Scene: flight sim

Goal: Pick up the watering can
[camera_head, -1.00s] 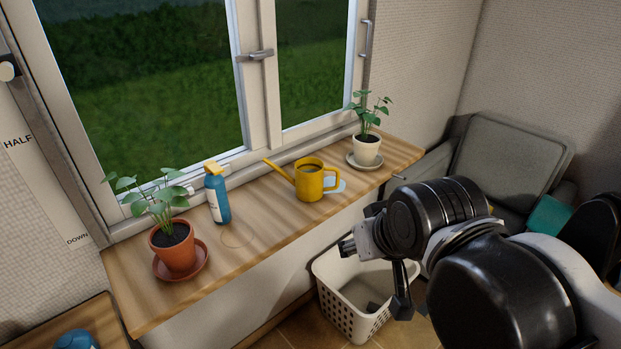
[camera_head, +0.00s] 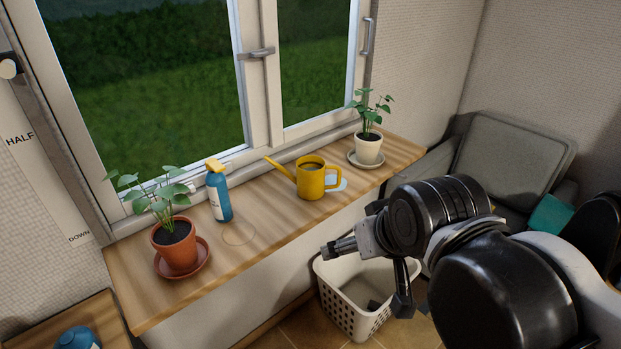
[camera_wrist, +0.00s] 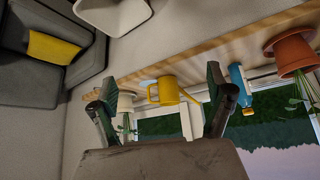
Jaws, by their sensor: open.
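The yellow watering can (camera_head: 311,180) stands upright on the wooden windowsill (camera_head: 262,238), its spout pointing left and its handle right. My gripper (camera_head: 328,252) is in front of the sill, below and apart from the can. In the wrist view, which appears upside down, the watering can (camera_wrist: 168,90) shows between the two fingers of my gripper (camera_wrist: 160,95), some way beyond them. The fingers are spread wide and nothing is between them.
A blue spray bottle (camera_head: 220,197) and a plant in a terracotta pot (camera_head: 174,246) stand to the can's left. A plant in a white pot (camera_head: 368,150) stands to its right, near the wall. A white basket (camera_head: 352,310) is on the floor below the sill.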

